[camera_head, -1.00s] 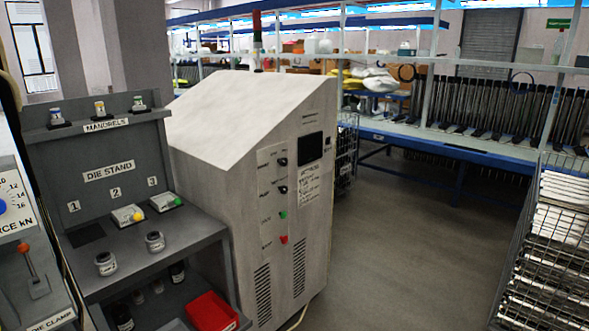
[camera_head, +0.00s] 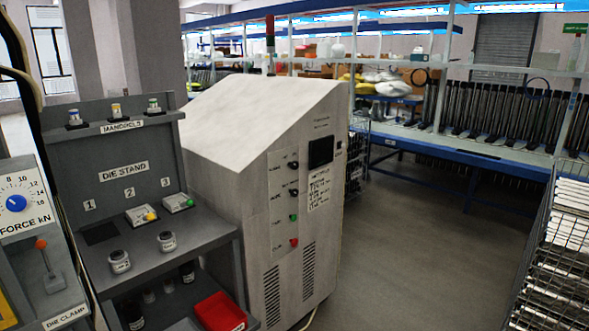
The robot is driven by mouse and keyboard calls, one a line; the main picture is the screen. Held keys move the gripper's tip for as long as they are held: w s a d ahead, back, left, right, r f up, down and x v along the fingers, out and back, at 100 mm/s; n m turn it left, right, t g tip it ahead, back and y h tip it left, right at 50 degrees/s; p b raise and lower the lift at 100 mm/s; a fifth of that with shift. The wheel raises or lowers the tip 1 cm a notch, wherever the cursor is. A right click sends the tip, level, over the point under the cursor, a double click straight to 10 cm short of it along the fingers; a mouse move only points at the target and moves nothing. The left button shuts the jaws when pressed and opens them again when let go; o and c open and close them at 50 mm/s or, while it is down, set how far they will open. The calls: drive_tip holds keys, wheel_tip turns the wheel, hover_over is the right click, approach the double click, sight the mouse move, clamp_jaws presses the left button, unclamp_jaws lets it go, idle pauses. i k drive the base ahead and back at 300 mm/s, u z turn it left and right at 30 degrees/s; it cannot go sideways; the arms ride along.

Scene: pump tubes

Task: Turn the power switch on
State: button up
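A tall off-white machine cabinet (camera_head: 225,125) with a sloped top stands in the middle of the head view. Its front panel has two black knobs, the upper knob (camera_head: 293,165) and the lower knob (camera_head: 293,192). Below them are a green button (camera_head: 293,217) and a red button (camera_head: 294,241). A dark display (camera_head: 320,151) and a white label (camera_head: 319,188) are to their right. The small panel lettering is too blurred to read, so I cannot tell which control is the power switch. My gripper is not in view.
A grey die stand (camera_head: 125,190) with small dies and mandrels is left of the cabinet, holding a red bin (camera_head: 219,312). A force dial panel (camera_head: 22,200) is far left. A wire rack (camera_head: 550,250) stands right. The floor (camera_head: 430,240) between is clear.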

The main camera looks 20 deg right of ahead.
sight(293, 164)
drive_tip(key=u, duration=0.5)
drive_tip(key=i, duration=1)
drive_tip(key=z, duration=0.05)
